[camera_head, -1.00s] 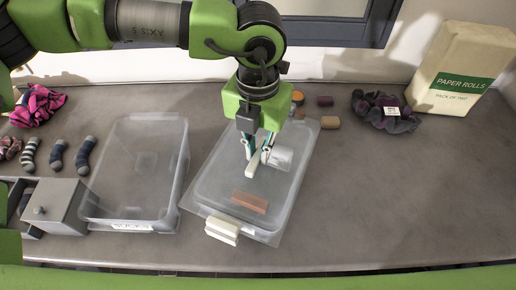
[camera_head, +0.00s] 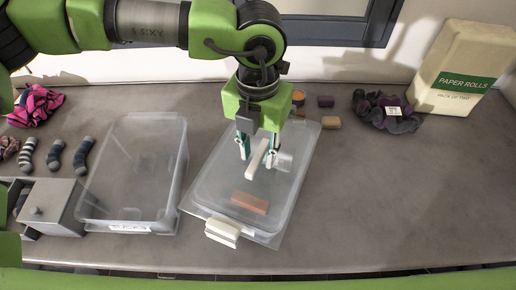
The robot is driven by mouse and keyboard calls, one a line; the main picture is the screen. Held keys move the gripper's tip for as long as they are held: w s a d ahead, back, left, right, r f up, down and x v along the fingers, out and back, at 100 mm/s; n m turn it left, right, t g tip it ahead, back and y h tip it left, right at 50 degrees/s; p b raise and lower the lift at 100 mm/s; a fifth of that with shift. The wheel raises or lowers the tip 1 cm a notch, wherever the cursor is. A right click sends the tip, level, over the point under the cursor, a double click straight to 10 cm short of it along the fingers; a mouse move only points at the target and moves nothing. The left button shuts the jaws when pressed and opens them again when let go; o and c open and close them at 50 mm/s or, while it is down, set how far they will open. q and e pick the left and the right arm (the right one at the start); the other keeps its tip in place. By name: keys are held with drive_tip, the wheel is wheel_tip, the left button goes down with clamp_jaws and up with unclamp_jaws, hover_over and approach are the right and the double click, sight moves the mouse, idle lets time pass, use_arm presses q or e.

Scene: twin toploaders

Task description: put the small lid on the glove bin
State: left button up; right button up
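A clear lid (camera_head: 222,188) with a pale bar handle (camera_head: 257,159) lies over the clear bin (camera_head: 272,241) right of centre. I cannot tell whether its rim sits flush all round. The bin's label is not readable, so I cannot confirm it is the glove bin. My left gripper (camera_head: 259,152) points down at the lid, its fingers spread on both sides of the handle with a gap visible. My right gripper is not in view.
An open clear bin (camera_head: 176,165) with a front label stands to the left. A cream block (camera_head: 222,231) sits at the lidded bin's front edge. A grey drawer box (camera_head: 62,207) and several socks (camera_head: 83,155) lie far left.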

sight(258, 154)
use_arm(q)
drive_tip(key=shift+r+p, duration=0.9)
drive_tip(key=shift+p, duration=0.1)
drive_tip(key=shift+w+r+b, duration=0.15)
drive_tip(key=shift+r+b, duration=0.55)
drive_tip(key=shift+b, duration=0.25)
wheel_tip(258, 154, up, 10)
drive_tip(key=b, duration=0.2)
drive_tip(key=shift+f, duration=0.15)
